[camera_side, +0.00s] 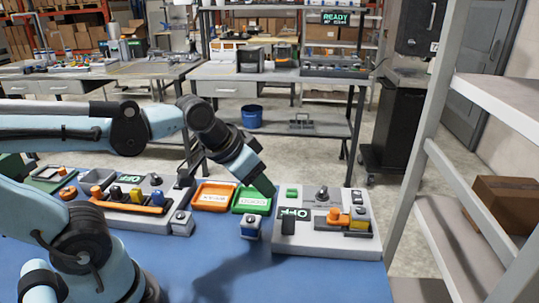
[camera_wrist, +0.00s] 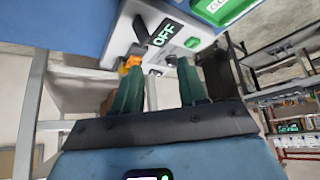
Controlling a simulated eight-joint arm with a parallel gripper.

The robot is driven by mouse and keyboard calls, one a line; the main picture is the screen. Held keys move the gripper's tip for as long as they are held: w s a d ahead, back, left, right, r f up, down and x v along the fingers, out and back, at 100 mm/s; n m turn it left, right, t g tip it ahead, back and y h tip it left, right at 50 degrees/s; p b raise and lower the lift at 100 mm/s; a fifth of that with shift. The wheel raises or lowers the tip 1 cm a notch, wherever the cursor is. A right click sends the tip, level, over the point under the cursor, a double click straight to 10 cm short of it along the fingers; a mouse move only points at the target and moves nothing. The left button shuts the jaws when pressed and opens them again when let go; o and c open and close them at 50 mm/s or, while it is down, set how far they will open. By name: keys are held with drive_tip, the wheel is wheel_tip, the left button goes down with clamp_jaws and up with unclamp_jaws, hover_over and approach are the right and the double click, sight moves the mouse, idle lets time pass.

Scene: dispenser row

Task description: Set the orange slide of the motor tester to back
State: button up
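An orange knob (camera_side: 334,214) stands on the light grey right panel (camera_side: 318,245), beside a yellow block (camera_side: 358,224). No name label is readable, so I cannot tell for sure which panel is the motor tester. The right panel's display (camera_side: 296,214) reads OFF. In the wrist view, the green fingers of my gripper (camera_wrist: 158,66) are apart with nothing held. An orange part (camera_wrist: 131,62) shows by the left fingertip, and the OFF display (camera_wrist: 165,33) lies beyond the fingers.
A left panel (camera_side: 150,222) carries an orange bar (camera_side: 133,207), knobs and a display. An orange tray (camera_side: 212,196) and a green tray (camera_side: 252,200) lie between the panels. The blue tabletop (camera_side: 310,280) is clear nearest the camera.

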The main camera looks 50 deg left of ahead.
sight(335, 210)
drive_tip(key=shift+o, duration=0.4)
drive_tip(key=w+d+r+m+g+h, duration=0.1)
drive_tip(key=w+d+r+m+g, duration=0.1)
drive_tip(key=w+d, duration=0.3)
drive_tip(key=w+m, duration=0.1)
drive_tip(key=w, duration=0.3)
drive_tip(key=shift+d+r, duration=0.3)
drive_tip(key=shift+d, duration=0.05)
drive_tip(key=shift+m, duration=0.3)
drive_tip(key=x, duration=0.8)
drive_tip(key=d+x, duration=0.1)
drive_tip(key=x, duration=0.3)
drive_tip(key=shift+w+f, duration=0.1)
drive_tip(key=shift+w, duration=0.1)
clamp_jaws()
